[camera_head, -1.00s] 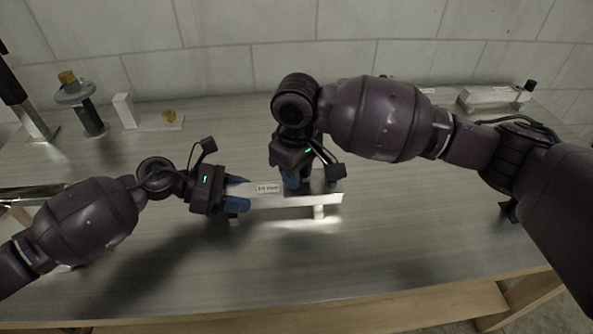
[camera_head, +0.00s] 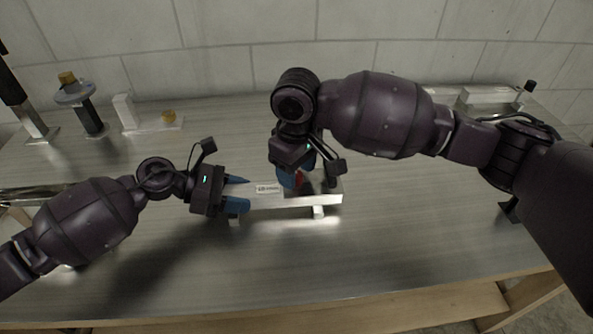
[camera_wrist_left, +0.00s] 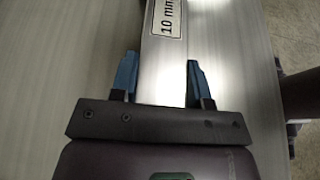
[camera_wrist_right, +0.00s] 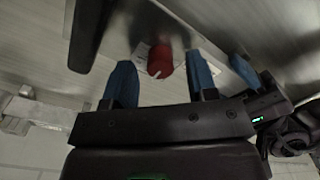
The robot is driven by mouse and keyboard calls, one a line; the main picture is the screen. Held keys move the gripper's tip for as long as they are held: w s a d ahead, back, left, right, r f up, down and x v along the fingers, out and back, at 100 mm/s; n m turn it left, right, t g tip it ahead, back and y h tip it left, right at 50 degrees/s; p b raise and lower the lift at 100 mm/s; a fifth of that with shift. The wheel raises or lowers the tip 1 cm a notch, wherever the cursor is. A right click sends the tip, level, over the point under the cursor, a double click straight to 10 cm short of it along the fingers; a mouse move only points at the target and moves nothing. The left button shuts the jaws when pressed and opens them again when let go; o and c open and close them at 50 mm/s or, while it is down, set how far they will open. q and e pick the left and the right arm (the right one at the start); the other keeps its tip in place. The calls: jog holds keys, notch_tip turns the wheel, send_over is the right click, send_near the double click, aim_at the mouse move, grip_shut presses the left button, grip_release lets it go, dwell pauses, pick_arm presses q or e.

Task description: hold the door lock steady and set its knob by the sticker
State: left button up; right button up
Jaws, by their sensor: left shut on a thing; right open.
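The door lock is a pale metal bar (camera_head: 292,201) raised on short feet on the bench. Its sticker (camera_head: 268,189) reads "10 min" in the left wrist view (camera_wrist_left: 168,17), where the rest is cut off. My left gripper (camera_head: 243,193) is shut on the left end of the bar, one blue finger on each side. The red knob (camera_wrist_right: 160,60) has a white mark on its rim and sits on a pale plate. My right gripper (camera_head: 300,178) is open at the knob, which shows between its fingers; I cannot tell whether they touch it. A dark upright part (camera_head: 331,182) stands beside the knob.
Another metal fixture (camera_head: 490,96) is at the back right. A shiny metal piece (camera_head: 35,194) lies at the left. The bench front is clear.

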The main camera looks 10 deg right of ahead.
aim_at(297, 174)
notch_tip(297, 174, up, 11)
dwell(0.4)
jog(key=shift+r, duration=0.1)
pick_arm(q)
jog(key=o, duration=1.1)
jog(key=shift+o, duration=0.2)
jog(key=shift+a, duration=0.1)
